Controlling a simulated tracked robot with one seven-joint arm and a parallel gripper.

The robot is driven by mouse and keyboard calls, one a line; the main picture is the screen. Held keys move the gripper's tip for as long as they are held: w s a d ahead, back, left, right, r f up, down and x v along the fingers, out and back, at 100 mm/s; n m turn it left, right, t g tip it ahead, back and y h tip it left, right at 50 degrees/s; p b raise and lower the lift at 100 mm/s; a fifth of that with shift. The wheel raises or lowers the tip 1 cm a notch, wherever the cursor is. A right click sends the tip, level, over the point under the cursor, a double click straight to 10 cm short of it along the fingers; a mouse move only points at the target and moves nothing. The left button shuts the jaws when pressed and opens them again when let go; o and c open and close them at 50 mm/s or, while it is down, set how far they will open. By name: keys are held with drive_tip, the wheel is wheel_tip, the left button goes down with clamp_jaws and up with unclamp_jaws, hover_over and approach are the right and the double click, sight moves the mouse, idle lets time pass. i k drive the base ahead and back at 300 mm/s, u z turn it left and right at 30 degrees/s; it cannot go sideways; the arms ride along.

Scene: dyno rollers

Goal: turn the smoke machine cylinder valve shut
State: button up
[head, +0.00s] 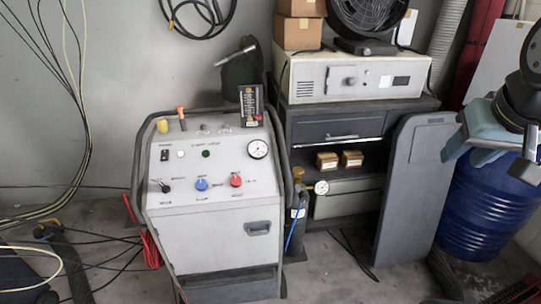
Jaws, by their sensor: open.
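The smoke machine (215,220) is a light grey cabinet with a sloping control panel and a dark tubular frame, standing left of centre in the head view. A slim dark gas cylinder (299,222) stands upright against its right side, partly hidden by the frame. A brass-coloured valve (298,174) tops the cylinder. A small round gauge (321,187) sits just right of the valve. The valve is too small to tell whether it is open or shut.
A dark shelf unit (335,128) stands close behind and right of the cylinder, with a grey panel (408,190) at its right. A blue drum (490,205) stands at far right. Cables (95,262) lie on the left floor. Some floor before the shelf is clear.

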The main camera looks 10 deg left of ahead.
sight(299, 171)
drive_tip(key=u, duration=0.2)
drive_tip(key=i, duration=0.65)
drive_tip(key=u, duration=0.4)
drive_tip(key=k, duration=0.85)
drive_tip(key=u, duration=0.2)
drive_tip(key=i, duration=0.85)
drive_tip(key=z, duration=0.1)
